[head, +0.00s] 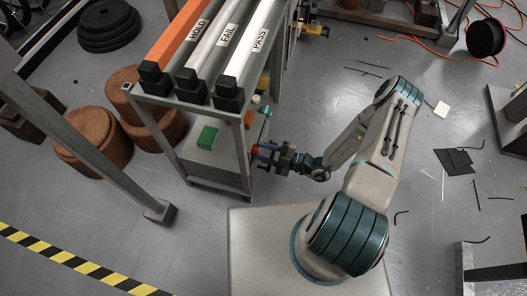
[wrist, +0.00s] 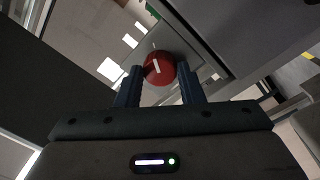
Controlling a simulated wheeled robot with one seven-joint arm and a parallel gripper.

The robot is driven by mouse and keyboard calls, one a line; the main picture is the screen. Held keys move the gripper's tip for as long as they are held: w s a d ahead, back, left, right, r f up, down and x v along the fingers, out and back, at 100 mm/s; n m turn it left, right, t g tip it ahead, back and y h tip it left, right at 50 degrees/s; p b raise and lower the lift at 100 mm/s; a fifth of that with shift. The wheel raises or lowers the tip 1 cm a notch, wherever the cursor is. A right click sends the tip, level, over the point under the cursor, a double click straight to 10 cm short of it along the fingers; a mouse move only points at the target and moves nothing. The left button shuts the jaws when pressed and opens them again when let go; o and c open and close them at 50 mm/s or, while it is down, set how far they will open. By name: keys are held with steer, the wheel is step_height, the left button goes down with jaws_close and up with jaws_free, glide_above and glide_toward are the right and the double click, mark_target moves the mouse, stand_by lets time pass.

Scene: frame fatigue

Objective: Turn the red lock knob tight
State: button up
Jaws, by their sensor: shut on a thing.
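The red lock knob (wrist: 158,69) is round with a white line mark on its face, set on a grey panel in the wrist view. My gripper (wrist: 160,88) has one dark finger on each side of the knob and is shut on it. The knob's white mark points up and slightly left in the wrist view. In the head view my gripper (head: 263,156) reaches the right side of the grey rack (head: 220,181), and only a small bit of red shows there.
Three tubes labelled HOLD, FAIL and PASS (head: 249,57) lie on top of the rack. A green block (head: 207,137) sits on its lower shelf. Brown round stacks (head: 93,140) stand left. Dark scraps (head: 458,162) and thin rods lie on the floor to the right.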

steer(key=o, duration=1)
steer(key=shift+d, duration=0.1)
steer(key=p+v, duration=0.2)
steer(key=v, duration=1.1)
steer(key=shift+d, duration=0.4)
step_height(320, 180, up, 38)
steer(key=n+g+h+p, duration=0.8)
steer(key=n+g+p, duration=0.45)
steer(key=n, duration=1.45)
steer(key=s+r+n+t+h+p, duration=0.2)
steer(key=r+n+p, duration=0.3)
steer(key=r, duration=0.5)
steer(key=s+a+r+n+t+h+p, duration=0.1)
steer(key=s+r+n+t+h+p, duration=0.1)
steer(key=r+n, duration=0.7)
steer(key=s+a+r+n+t+h+p, duration=0.1)
steer(key=r+n+t+h+p, duration=0.3)
steer(key=r, duration=0.9)
steer(key=shift+s+r+n+h+p, duration=0.1)
steer(key=shift+s+n+h+p, duration=0.3)
steer(key=shift+n+p, duration=0.65)
steer(key=shift+s+r+n+h+p, duration=0.15)
steer(key=shift+s+n+p, duration=0.5)
steer(key=shift+p, duration=0.65)
